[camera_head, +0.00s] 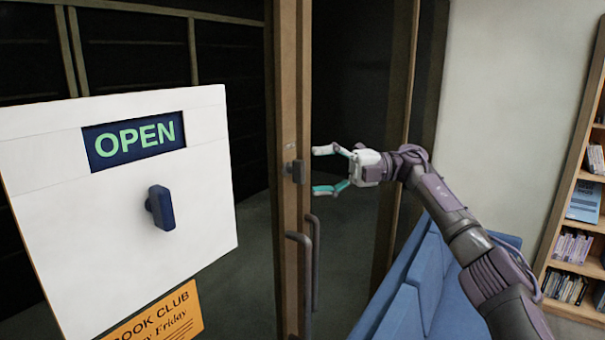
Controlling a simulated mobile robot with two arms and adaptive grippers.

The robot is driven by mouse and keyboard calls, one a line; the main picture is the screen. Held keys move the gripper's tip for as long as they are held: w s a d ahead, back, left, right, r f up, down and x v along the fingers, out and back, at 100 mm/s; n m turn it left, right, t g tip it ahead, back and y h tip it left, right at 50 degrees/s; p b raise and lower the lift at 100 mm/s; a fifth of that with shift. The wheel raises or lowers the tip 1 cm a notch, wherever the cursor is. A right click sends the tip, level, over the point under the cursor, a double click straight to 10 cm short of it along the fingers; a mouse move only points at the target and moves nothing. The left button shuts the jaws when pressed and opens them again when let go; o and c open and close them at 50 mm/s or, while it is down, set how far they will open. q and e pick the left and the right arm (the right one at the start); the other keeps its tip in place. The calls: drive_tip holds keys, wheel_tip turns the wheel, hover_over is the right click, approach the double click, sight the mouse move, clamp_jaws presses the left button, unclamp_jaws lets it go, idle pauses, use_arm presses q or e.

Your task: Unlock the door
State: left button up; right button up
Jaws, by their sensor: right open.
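The door is a brown wooden frame (288,95) with dark glass, standing in the middle of the head view. A small dark lock knob (296,170) sits on its edge at mid height. Two curved bar handles (300,262) are below the knob. My right gripper (318,170) is open, with teal-tipped fingers spread above and below the knob's height. It points left at the knob, just to its right; I cannot tell whether it touches. Nothing is between its fingers that I can make out. My left gripper is not in view.
A white board with an OPEN sign (137,141) and a dark blue knob (160,207) fills the left. An orange book club notice (160,318) hangs below it. A blue sofa (425,275) stands under my right arm. A bookshelf (577,210) is at the far right.

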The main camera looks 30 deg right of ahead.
drive_tip(key=v, duration=0.7)
drive_tip(key=shift+d, duration=0.15)
